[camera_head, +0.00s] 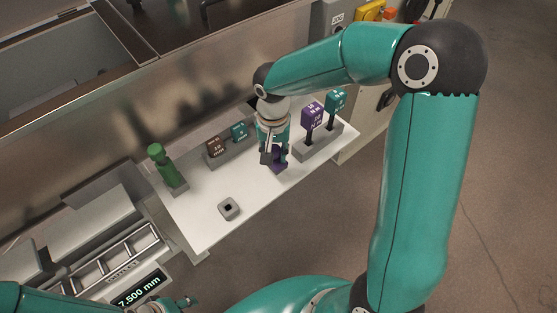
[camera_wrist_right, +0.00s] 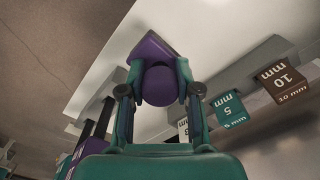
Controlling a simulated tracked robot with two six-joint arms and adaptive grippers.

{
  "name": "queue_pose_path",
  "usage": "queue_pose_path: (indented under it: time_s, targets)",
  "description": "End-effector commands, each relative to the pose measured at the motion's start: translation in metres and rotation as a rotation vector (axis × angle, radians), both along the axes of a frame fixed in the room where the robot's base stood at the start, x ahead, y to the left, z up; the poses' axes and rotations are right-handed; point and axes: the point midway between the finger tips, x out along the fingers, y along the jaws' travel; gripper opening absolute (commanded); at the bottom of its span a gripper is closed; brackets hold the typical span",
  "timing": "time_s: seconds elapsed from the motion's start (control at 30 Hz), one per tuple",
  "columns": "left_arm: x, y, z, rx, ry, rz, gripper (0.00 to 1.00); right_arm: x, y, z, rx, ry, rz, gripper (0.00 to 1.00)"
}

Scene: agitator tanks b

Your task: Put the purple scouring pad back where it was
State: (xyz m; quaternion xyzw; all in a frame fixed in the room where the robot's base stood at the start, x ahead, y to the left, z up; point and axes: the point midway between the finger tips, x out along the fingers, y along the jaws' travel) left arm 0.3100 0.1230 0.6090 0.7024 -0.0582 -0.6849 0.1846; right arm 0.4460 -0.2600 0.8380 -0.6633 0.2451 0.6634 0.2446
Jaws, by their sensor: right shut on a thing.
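The purple scouring pad (camera_head: 279,166) is low over the white shelf, beneath my right gripper (camera_head: 273,153). In the right wrist view the pad (camera_wrist_right: 152,48) shows a flat purple base and a rounded purple grip. My right gripper (camera_wrist_right: 159,88) is shut on the rounded grip, one finger on each side. I cannot tell whether the pad's base touches the shelf. My left gripper (camera_head: 184,302) shows only in part at the bottom edge of the head view, and its fingers are unclear.
The white shelf (camera_head: 200,220) holds a small grey square holder (camera_head: 229,208), a green handled piece (camera_head: 160,165), a brown block (camera_head: 215,147) and a teal block (camera_head: 239,132). A purple block (camera_head: 313,115) stands in a grey rack at right. A display (camera_head: 138,290) reads 7.500 mm.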

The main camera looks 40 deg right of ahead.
Motion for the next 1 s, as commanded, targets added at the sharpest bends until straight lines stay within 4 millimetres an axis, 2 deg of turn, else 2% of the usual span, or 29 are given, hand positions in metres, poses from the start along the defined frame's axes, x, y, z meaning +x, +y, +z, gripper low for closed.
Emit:
queue_pose_path:
  time_s: [0.4,0.77,0.8,0.93,1.0]
  targets:
    - [0.0,0.0,-0.002,0.0,0.0,0.0,0.4,-0.001,0.0,-0.044,0.001,0.002,0.0,0.05]
    - [0.0,0.0,-0.005,0.0,0.0,0.0,0.4,-0.001,0.0,-0.048,0.0,0.0,-0.001,0.05]
    - [0.0,0.0,-0.004,0.0,0.0,0.0,0.4,-0.001,0.0,-0.047,0.001,0.001,-0.001,0.37]
    - [0.0,0.0,-0.004,0.0,0.0,0.0,0.4,-0.001,0.0,-0.047,0.001,0.001,-0.001,0.57]
    - [0.0,0.0,-0.004,0.0,0.0,0.0,0.4,-0.001,-0.001,-0.047,0.001,0.001,-0.001,0.57]
